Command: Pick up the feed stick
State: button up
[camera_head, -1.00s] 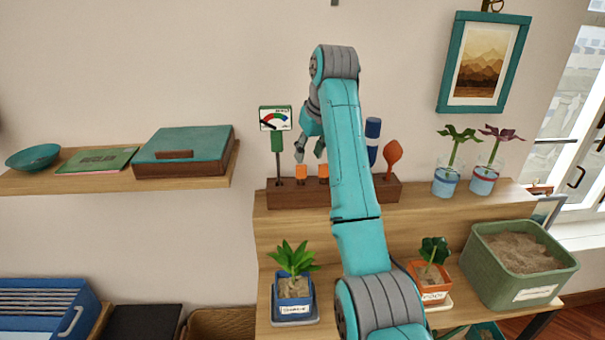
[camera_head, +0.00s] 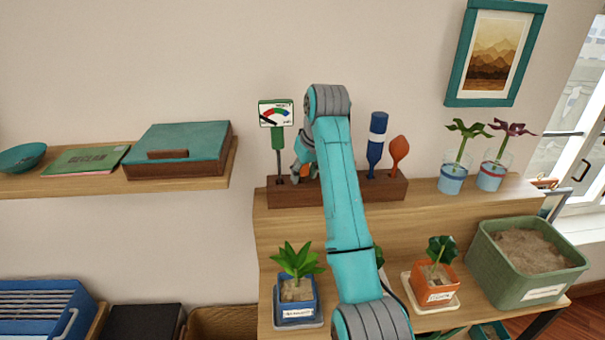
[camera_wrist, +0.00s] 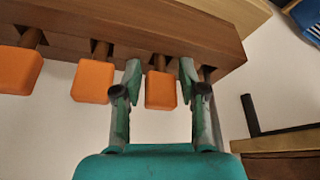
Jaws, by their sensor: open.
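Several orange-ended sticks, which look like the feed sticks, are set in a dark wooden rack (camera_head: 392,188). In the wrist view, one orange end (camera_wrist: 161,91) lies between the spread fingers of my gripper (camera_wrist: 160,68). Two more orange ends, a middle one (camera_wrist: 92,81) and an outer one (camera_wrist: 18,70), show to the left. My gripper is open, with a finger on each side of the right-hand stick and small gaps visible. In the head view, my arm and gripper hide most of the sticks.
In the rack, a meter (camera_head: 275,114) stands left of my gripper. A blue tool (camera_head: 376,145) and an orange scoop-like tool (camera_head: 399,149) stand right. Potted plants (camera_head: 297,287) and a green sand bin (camera_head: 525,265) are on the lower shelf.

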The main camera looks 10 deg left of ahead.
jog(key=c, duration=0.5)
jog(key=shift+r, duration=0.1)
